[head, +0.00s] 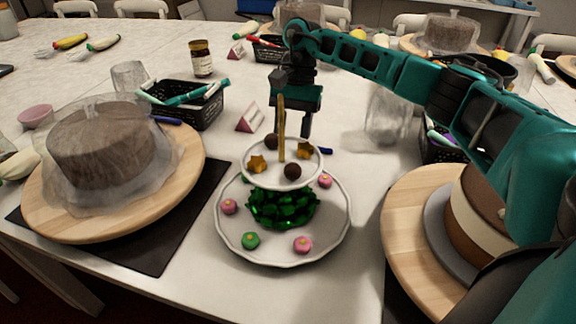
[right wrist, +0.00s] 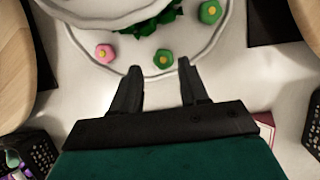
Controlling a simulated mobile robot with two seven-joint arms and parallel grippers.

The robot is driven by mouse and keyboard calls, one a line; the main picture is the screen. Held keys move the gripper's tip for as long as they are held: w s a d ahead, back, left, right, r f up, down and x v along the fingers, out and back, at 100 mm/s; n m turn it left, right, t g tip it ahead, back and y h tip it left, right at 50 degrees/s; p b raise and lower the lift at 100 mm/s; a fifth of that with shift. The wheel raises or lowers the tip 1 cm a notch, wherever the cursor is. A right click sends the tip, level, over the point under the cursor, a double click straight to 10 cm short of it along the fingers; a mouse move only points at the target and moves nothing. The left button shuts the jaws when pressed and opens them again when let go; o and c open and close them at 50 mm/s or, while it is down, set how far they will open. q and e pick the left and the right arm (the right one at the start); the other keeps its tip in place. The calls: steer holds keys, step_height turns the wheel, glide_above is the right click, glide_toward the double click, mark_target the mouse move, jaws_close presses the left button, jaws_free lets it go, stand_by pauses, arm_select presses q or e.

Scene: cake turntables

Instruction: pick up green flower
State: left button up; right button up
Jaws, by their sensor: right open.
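A two-tier white stand (head: 228,239) carries small flowers on its lower plate. One green flower (head: 250,240) sits at the front of that plate, and another green flower (head: 246,179) shows partly at its back left. In the right wrist view, a green flower (right wrist: 163,58) lies on the plate rim just ahead of the gap between the fingertips. A second green flower (right wrist: 210,12) is farther right. My right gripper (head: 293,134) is behind the stand, pointing down, open and empty; its fingers also show in the right wrist view (right wrist: 160,82). My left gripper is out of view.
Pink flowers (head: 302,245) share the plate, one of them (right wrist: 104,53) left of the fingers. The upper tier (head: 283,176) and its gold post (head: 282,125) stand close to the gripper. Cake turntables flank the stand. A black basket (head: 190,105) is behind left.

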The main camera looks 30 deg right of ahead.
steer(key=x, duration=0.4)
steer(key=shift+w+f, duration=0.15)
steer(key=shift+f, duration=0.25)
steer(key=shift+c, duration=0.3)
steer(key=c, duration=0.7)
steer(key=shift+r, duration=0.15)
